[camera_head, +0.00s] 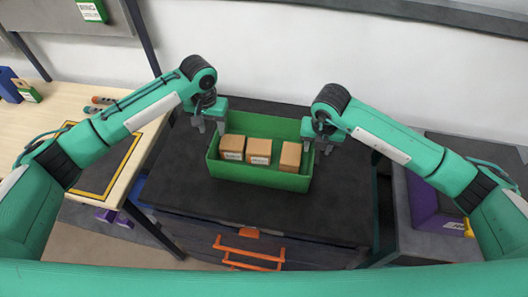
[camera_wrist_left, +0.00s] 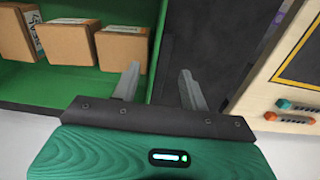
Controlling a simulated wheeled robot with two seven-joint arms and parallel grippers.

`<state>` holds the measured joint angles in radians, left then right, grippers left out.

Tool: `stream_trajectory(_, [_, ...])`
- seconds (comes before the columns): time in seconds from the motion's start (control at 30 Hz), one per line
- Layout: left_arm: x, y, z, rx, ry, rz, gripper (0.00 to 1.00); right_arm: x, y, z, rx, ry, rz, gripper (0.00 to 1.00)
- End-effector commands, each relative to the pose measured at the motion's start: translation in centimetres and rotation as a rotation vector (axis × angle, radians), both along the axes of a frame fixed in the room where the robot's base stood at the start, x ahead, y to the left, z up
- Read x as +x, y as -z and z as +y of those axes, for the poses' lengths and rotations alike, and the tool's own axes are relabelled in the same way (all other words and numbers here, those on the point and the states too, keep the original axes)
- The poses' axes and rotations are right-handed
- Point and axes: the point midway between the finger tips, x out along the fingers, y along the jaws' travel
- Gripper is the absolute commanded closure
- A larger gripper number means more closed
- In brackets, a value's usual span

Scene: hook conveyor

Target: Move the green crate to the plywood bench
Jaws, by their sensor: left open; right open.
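The green crate (camera_head: 262,181) stands on a dark-topped cabinet (camera_head: 335,212) in the middle of the head view and holds 3 brown boxes. Its green inside and wall (camera_wrist_left: 125,68) also show in the left wrist view. My left gripper (camera_head: 209,125) is open at the crate's left end, and in the wrist view its fingers (camera_wrist_left: 157,85) lie on either side of the crate's end wall. My right gripper (camera_head: 320,142) is open at the crate's right end; its exact contact there is hard to tell. The plywood bench (camera_head: 52,103) is at the left.
The bench carries a yellow-edged dark rectangle (camera_head: 97,178), small orange and green items (camera_head: 98,104) and a blue item (camera_head: 9,85) at its far left. A purple bin (camera_head: 432,208) stands at the right. A wall rises close behind the crate.

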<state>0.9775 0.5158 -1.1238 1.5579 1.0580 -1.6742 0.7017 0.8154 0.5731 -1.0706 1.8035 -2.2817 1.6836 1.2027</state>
Motion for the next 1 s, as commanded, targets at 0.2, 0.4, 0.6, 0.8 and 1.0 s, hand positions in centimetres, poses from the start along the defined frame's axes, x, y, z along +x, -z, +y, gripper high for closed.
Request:
stream_trajectory(0.2, [0.0, 2.2, 0.0, 0.001, 0.000, 0.001, 0.55, 0.2, 2.2, -0.1, -0.001, 0.000, 0.002, 0.55])
stream_trajectory(0.4, [0.0, 2.7, 0.0, 0.000, 0.000, -0.001, 0.55, 0.3, 2.7, -0.1, 0.000, -0.001, 0.000, 0.55])
stream_trajectory(0.6, [0.0, 2.6, 0.0, 0.000, 0.000, 0.000, 0.59, 0.3, 2.6, 0.0, 0.000, -0.001, 0.000, 0.59])
stream_trajectory(0.8, [0.0, 2.6, 0.0, 0.000, 0.000, 0.000, 0.99, 0.3, 2.6, 0.0, 0.000, -0.001, 0.000, 0.99])
stream_trajectory(1.0, [0.0, 2.6, 0.0, 0.000, 0.000, 0.000, 1.00, 0.3, 2.6, -0.1, 0.000, 0.000, 0.000, 1.00])
